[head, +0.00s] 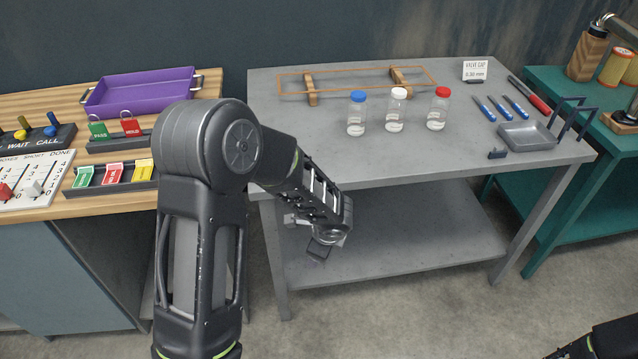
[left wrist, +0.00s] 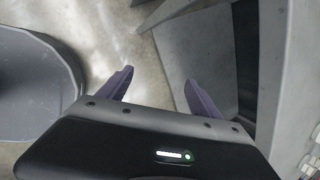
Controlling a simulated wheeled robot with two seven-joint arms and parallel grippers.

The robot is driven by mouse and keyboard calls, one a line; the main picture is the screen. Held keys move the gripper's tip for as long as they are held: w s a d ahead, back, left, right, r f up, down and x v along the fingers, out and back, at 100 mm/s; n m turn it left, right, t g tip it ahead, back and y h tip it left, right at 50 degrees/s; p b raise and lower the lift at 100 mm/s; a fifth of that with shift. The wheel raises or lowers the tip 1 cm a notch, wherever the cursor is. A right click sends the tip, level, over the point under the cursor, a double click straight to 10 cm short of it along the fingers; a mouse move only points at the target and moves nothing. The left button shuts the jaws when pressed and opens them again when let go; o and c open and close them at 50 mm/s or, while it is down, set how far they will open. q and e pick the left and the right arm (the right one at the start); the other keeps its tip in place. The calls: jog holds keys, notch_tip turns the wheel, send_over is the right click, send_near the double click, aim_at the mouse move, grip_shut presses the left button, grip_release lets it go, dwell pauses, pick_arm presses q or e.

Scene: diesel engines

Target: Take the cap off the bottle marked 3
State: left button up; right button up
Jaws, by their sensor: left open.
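Three clear bottles stand upright in a row on the grey table: one with a blue cap (head: 357,113), one with a white cap (head: 396,110) and one with a red cap (head: 439,108). All three caps are on. I cannot read a number on any bottle, so I cannot tell which is marked 3. My left gripper (head: 320,246) hangs in front of the table, below its top edge and lower left of the bottles. In the left wrist view its fingers (left wrist: 158,76) are apart with nothing between them.
The grey table (head: 300,155) also holds an orange frame (head: 355,70) behind the bottles, a small sign (head: 475,70), several blue-handled tools (head: 500,107) and a grey tray (head: 527,136). A purple tray (head: 140,92) is on the wooden bench. The table's front left is clear.

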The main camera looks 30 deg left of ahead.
pick_arm(q)
jog(key=s+d+f+n+h+b, duration=0.2)
jog(key=s+d+f+n+b, duration=0.3)
jog(key=f, duration=0.5)
jog(key=s+d+f+n+g+h+b, duration=0.1)
jog(key=s+d+f+n+h+b, duration=0.1)
jog(key=s+d+f+n+b, duration=0.4)
jog(key=s+d+f+n+g+h+b, duration=0.1)
jog(key=s+d+f+n+h+b, duration=0.2)
jog(key=s+f, duration=0.8)
jog(key=d+f+n+b, duration=0.2)
jog(key=d+f+n, duration=0.2)
jog(key=d, duration=0.1)
jog(key=shift+d+f+n, duration=0.35)
jog(key=shift+f+n, duration=0.05)
